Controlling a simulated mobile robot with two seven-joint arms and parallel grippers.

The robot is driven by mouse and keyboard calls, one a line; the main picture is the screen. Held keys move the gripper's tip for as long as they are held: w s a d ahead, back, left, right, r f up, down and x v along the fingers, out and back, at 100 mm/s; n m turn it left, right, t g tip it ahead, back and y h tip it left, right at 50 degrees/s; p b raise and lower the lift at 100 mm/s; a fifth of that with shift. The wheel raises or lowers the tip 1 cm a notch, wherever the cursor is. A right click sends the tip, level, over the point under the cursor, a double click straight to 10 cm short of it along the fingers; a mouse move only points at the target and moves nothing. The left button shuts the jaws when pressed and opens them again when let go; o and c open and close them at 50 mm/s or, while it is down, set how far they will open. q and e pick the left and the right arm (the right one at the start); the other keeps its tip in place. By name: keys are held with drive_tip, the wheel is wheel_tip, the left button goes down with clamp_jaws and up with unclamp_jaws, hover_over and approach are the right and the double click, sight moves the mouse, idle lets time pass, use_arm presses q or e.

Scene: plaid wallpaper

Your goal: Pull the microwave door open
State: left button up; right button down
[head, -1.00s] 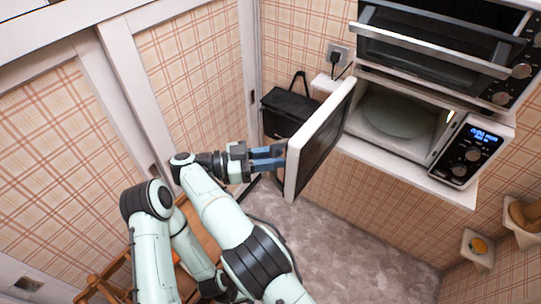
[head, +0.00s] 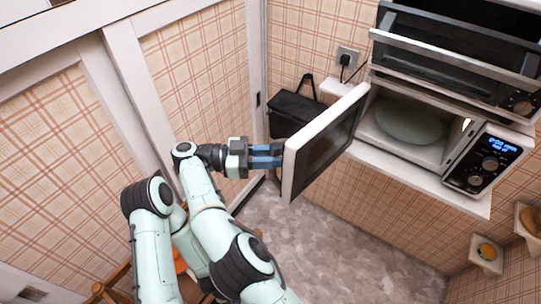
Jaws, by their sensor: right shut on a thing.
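The microwave (head: 448,158) stands on a shelf at the upper right, its lit cavity exposed with a round glass plate (head: 408,122) inside. Its white-framed door (head: 328,140) with a dark window is swung wide open, standing out to the left of the cavity. My right gripper (head: 277,157), with blue fingers, is at the door's free edge and shut on the door there. The exact grip point is hidden behind the door edge. My left gripper is not in view.
An oven (head: 455,45) with a bar handle sits above the microwave. A black bag (head: 296,112) stands behind the door, near a wall socket (head: 347,57). The grey floor (head: 345,235) below is clear. Sliding panels (head: 195,80) line the left.

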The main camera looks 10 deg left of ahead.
drive_tip(key=shift+w+d+f, duration=0.1)
drive_tip(key=shift+w+d, duration=0.05)
drive_tip(key=c, duration=1.1)
unclamp_jaws()
drive_tip(key=shift+w+d, duration=0.1)
